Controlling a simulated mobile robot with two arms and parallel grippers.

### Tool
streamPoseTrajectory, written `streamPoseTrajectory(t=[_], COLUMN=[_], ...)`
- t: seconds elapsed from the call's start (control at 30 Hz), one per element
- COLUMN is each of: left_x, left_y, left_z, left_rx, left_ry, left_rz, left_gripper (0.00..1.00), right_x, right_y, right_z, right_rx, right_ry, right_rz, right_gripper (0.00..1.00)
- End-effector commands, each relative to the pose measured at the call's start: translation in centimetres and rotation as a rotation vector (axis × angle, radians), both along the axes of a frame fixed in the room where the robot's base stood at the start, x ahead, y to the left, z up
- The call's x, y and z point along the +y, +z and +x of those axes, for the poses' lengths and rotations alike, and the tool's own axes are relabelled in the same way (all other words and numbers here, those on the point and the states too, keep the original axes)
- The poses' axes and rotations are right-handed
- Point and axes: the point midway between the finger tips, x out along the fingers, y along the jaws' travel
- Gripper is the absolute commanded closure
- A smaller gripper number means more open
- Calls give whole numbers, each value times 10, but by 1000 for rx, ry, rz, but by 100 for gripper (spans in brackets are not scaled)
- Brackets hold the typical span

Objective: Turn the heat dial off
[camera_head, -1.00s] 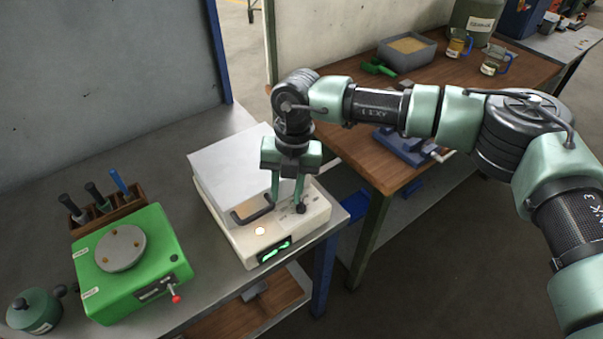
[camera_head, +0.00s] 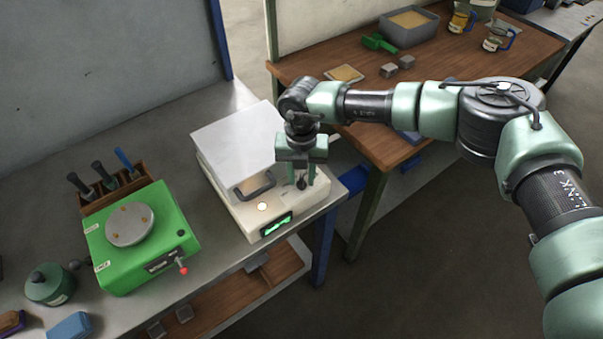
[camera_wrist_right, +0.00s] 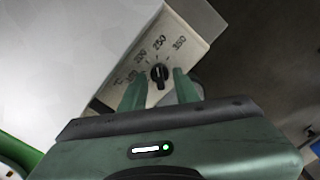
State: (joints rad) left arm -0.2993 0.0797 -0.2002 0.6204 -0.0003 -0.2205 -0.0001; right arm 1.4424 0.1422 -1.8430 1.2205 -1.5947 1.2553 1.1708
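The heat dial (camera_wrist_right: 160,73) is a small black knob on a pale panel with printed numbers, among them 250 and 350. It also shows in the head view (camera_head: 302,184), on the front right corner of the cream furnace (camera_head: 246,220). My right gripper (camera_wrist_right: 158,82) points down at the dial, with its two green fingers apart, one on each side of the knob. Whether they touch it I cannot tell. In the head view the right gripper (camera_head: 301,178) partly hides the panel. My left gripper is not in view.
A green hotplate device (camera_head: 143,240) stands to the left. A wooden bench (camera_head: 455,65) lies behind my right arm.

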Motion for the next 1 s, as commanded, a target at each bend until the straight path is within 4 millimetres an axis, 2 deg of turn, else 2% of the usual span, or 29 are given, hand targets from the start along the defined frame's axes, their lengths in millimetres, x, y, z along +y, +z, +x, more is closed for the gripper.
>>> streamPoseTrajectory(t=[0.07, 0.17, 0.2, 0.57, 0.77, 1.0], left_x=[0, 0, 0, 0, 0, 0], left_y=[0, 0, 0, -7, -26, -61], left_z=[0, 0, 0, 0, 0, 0], left_rx=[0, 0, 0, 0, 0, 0], left_ry=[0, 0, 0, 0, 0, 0], left_rz=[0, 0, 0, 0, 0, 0], left_gripper=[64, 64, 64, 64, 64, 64], right_x=[0, 0, 0, 0, 0, 0], right_y=[0, 0, 0, -1, -5, -7], right_z=[0, 0, 0, 1, 1, 1], right_rx=[0, 0, 0, -1, -1, -3], right_ry=[0, 0, 0, 27, 119, 317], right_rz=[0, 0, 0, 0, 1, 1], right_gripper=[69, 97, 100, 100, 100, 100])
